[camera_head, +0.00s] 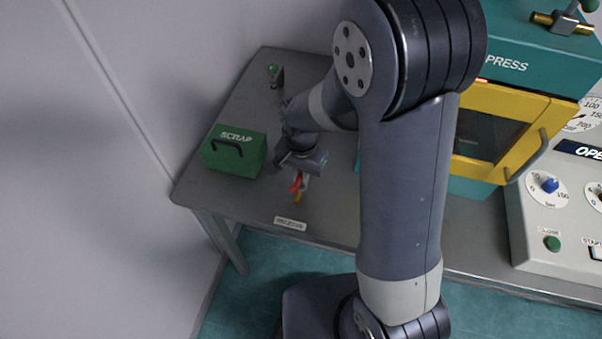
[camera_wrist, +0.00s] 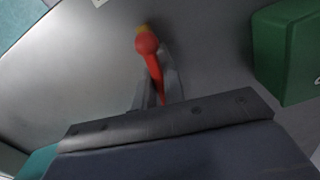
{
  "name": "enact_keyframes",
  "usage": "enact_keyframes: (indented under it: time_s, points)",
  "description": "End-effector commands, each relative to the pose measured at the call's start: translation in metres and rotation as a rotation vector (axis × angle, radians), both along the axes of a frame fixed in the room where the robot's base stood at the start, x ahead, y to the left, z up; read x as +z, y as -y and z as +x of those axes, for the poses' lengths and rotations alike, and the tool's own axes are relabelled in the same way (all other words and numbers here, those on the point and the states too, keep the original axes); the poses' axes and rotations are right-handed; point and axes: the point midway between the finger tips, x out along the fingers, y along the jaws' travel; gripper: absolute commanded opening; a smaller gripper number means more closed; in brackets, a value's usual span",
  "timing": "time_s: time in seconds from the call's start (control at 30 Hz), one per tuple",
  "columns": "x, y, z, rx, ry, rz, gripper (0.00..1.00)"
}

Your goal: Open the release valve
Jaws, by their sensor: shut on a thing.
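The release valve shows a red handle (camera_head: 296,183) with a yellow part (camera_head: 297,197) near the table's front edge. In the wrist view, the red handle (camera_wrist: 149,52) has a rounded knob end. The handle runs down between the grey fingers, and a bit of yellow (camera_wrist: 142,29) shows past the knob. My gripper (camera_head: 299,171) reaches down over the valve. It is shut on the red handle; the jaws and my wrist hide the handle's lower end and most of the valve body.
A green scrap box (camera_head: 234,151) stands left of my gripper. A small label (camera_head: 290,223) lies on the table's front edge. A green-knobbed fitting (camera_head: 273,72) is at the back. The yellow-doored press (camera_head: 497,130) and grey control panel (camera_head: 560,215) stand right of my arm.

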Motion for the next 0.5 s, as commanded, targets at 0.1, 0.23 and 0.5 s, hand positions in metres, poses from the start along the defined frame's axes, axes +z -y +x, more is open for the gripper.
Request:
enact_keyframes:
  time_s: [0.1,0.23,0.5]
  points:
    - [-0.0015,0.0,0.0001,0.061,0.0,0.0,0.0]
    - [-0.0009,-0.0002,0.0002,0.141,0.001,0.0,0.0]
    - [0.0004,-0.0001,0.0002,0.182,0.001,0.0,0.0]
